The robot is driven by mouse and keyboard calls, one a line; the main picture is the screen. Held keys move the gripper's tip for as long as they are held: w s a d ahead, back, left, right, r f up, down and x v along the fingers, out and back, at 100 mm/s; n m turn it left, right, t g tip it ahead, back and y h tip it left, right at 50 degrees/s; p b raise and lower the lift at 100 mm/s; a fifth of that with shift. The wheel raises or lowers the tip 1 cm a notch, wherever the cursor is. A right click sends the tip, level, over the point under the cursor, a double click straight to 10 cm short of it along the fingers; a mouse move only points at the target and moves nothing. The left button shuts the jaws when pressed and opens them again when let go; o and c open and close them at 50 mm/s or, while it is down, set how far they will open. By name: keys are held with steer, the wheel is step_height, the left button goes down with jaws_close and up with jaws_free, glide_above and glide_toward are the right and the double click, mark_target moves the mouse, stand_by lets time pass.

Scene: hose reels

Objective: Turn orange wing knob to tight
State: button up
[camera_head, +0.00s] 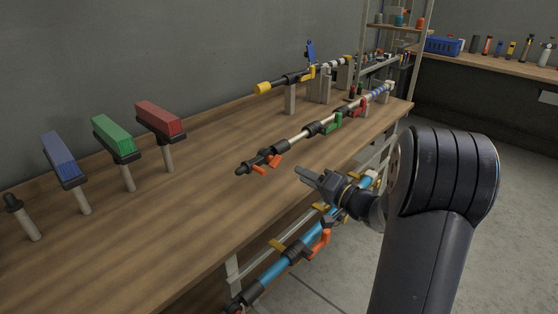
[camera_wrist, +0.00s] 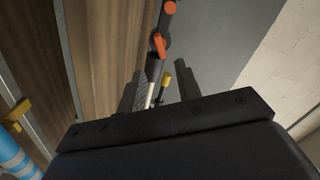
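The orange wing knob (camera_head: 274,161) sits on a black clamp near the near end of a jointed pole lying above the bench. A second orange part (camera_head: 259,169) is just beside it. In the wrist view an orange lever (camera_wrist: 159,45) shows ahead of the fingers, with a rounder orange part (camera_wrist: 169,7) beyond it. My gripper (camera_head: 308,175) is to the right of the knob in the head view, apart from it. In the wrist view my gripper (camera_wrist: 157,84) has its two dark fingers spread, with nothing held between them.
The same pole carries a green knob (camera_head: 333,123) and a red knob (camera_head: 361,106) farther back. A yellow-ended pole (camera_head: 285,79) rests on supports behind. A blue pole (camera_head: 295,250) hangs along the bench's front. Blue, green and red heads stand at left. Bare wood (camera_head: 200,205) lies between.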

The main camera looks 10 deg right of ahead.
mark_target(278, 163)
steer(key=p+x, duration=0.1)
steer(key=x, duration=0.8)
steer(key=shift+w+a, duration=0.1)
steer(key=shift+c, duration=0.2)
jaws_close()
